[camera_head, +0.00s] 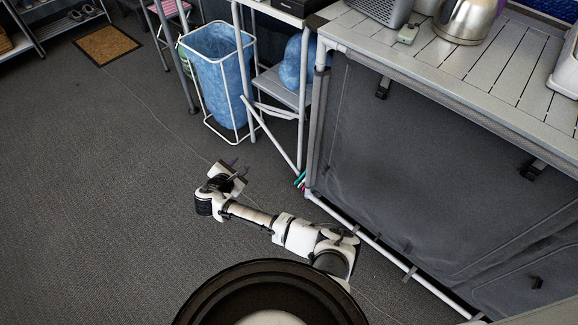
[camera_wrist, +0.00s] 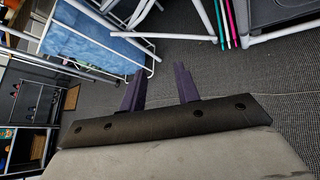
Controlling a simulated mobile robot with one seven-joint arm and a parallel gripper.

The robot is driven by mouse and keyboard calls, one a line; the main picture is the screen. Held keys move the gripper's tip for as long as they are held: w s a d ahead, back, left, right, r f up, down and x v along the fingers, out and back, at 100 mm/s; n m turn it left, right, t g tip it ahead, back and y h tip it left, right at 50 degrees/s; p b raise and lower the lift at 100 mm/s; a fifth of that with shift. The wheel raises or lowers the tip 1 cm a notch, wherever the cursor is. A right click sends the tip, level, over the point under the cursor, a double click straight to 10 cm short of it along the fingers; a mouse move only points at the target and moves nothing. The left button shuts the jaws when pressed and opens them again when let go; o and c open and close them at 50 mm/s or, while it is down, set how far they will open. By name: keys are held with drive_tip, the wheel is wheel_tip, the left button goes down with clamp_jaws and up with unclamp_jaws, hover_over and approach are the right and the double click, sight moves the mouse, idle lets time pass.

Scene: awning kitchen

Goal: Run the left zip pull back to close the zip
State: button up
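A grey fabric cabinet front (camera_head: 430,165) hangs under the slatted counter at the right in the head view. Faint seam lines run along its left side and lower right, and small dark tabs show on it. I cannot tell which piece is the left zip pull. My gripper (camera_head: 238,171) is low over the carpet, left of the cabinet and apart from it. In the wrist view its two dark purple fingers (camera_wrist: 160,82) stand apart with only carpet between them. A corner of the cabinet (camera_wrist: 275,12) shows at the top right there.
A blue-lined bin (camera_head: 222,75) in a white frame and a folding stand (camera_head: 290,95) stand beyond my gripper. Thin coloured rods (camera_head: 300,180) are by the cabinet's lower left corner. A kettle (camera_head: 465,18) is on the counter (camera_head: 440,60). Carpet at the left is clear.

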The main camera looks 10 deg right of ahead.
drive_tip(key=s+d+f+g+h+p, duration=0.1)
drive_tip(key=s+d+f+g+h, duration=0.2)
drive_tip(key=d, duration=0.6)
drive_tip(key=s+d+f+h+p, duration=0.1)
drive_tip(key=s+d+f+h, duration=0.15)
drive_tip(key=s+d, duration=0.45)
drive_tip(key=b, duration=0.4)
approach(324, 172)
drive_tip(key=shift+n, duration=0.4)
drive_tip(key=x, duration=0.6)
drive_tip(key=shift+w+d+f, duration=0.1)
drive_tip(key=shift+w+d, duration=0.05)
drive_tip(key=shift+d, duration=0.05)
drive_tip(key=shift+w+d+f+b, duration=0.1)
drive_tip(key=shift+w+d+b, duration=0.25)
drive_tip(key=shift+d, duration=0.1)
clamp_jaws()
